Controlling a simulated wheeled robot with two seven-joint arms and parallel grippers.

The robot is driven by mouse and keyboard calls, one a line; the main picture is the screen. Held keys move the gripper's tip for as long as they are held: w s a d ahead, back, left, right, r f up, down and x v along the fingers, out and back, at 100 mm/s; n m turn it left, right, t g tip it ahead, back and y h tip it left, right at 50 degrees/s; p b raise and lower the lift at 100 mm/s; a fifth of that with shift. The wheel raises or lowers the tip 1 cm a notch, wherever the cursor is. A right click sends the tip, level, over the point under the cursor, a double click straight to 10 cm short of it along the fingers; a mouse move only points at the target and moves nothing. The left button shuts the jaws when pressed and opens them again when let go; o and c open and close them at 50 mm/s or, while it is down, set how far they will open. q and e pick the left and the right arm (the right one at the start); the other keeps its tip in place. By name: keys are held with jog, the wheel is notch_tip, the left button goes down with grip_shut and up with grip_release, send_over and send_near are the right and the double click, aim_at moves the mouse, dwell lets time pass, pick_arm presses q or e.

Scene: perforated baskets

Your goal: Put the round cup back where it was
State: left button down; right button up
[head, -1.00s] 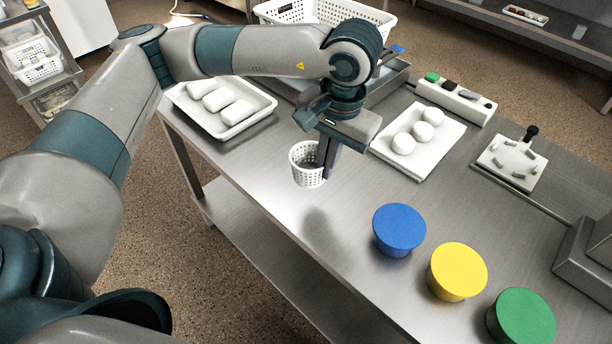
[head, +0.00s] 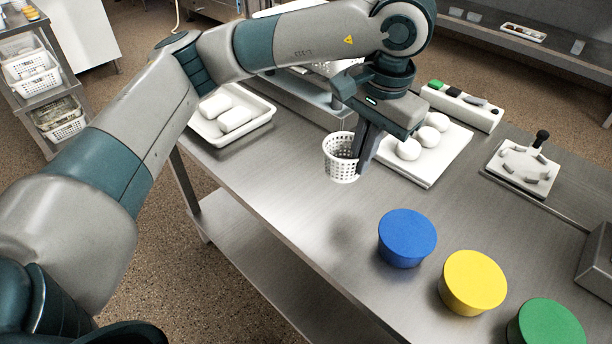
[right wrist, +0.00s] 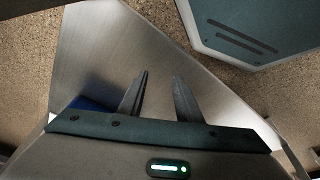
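The round cup is a white perforated basket (head: 339,160) in the head view. My left gripper (head: 362,168) is shut on its right wall, with one finger inside and one outside. The cup hangs upright above the steel table (head: 290,205), with a soft shadow below and left of the blue cylinder's far side. My right gripper (right wrist: 160,95) shows in the right wrist view, its two fingers apart with nothing between them, over bare steel.
Blue (head: 407,238), yellow (head: 473,282) and green (head: 546,325) round blocks stand along the table's near right. A white tray (head: 262,118) with white blocks lies at the left. A white board (head: 436,170) with white balls lies behind the gripper. The table's front middle is clear.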

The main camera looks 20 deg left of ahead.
pick_arm(q)
jog(key=shift+a, duration=0.1)
